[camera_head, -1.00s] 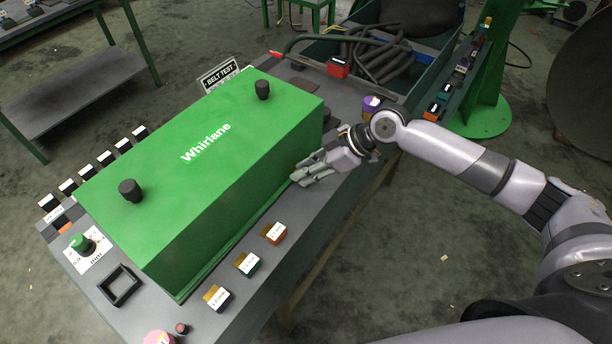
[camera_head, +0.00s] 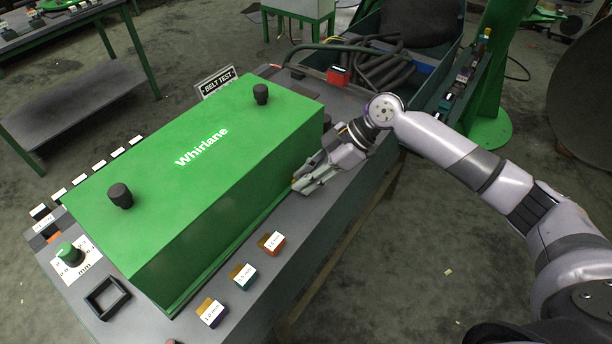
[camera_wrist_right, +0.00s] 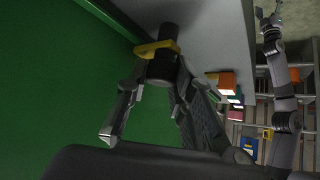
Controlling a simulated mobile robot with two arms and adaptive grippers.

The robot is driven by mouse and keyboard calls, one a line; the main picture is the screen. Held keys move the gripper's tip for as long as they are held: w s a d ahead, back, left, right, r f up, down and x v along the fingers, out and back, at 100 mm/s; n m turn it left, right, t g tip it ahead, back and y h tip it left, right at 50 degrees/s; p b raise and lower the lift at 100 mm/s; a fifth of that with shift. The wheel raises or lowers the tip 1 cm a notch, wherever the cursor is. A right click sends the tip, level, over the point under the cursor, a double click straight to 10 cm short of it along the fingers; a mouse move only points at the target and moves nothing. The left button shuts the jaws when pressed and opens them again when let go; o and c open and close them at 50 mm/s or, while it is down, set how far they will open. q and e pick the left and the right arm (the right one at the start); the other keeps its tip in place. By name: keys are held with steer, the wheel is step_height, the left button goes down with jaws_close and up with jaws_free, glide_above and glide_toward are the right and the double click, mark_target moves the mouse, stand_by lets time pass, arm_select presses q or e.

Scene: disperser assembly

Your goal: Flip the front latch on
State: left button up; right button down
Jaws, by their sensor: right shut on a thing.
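The green Whirlane box (camera_head: 215,165) stands on the grey workbench. My right gripper (camera_head: 299,184) is low at the box's right long side, near its far end. In the right wrist view, the fingers of my right gripper (camera_wrist_right: 158,72) are shut on a dark cylindrical latch part (camera_wrist_right: 169,38) with a yellow piece (camera_wrist_right: 155,48) around it, beside the green wall. The fingers hide part of the latch, and its exact position is hard to tell. Another grey arm, apparently my left, shows small at the right of the wrist view, with its gripper (camera_wrist_right: 269,16) too small to read.
Several labelled blocks, including an orange-red one (camera_head: 271,243), lie along the workbench's front edge (camera_head: 300,262). A black square frame (camera_head: 107,298) and a green knob (camera_head: 69,252) are at the near left. A bin with dark hoses (camera_head: 385,68) stands beyond the bench.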

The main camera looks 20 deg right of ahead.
steer(key=c, duration=1.4)
jaws_free()
steer(key=shift+o, duration=0.2)
steer(key=v, duration=0.8)
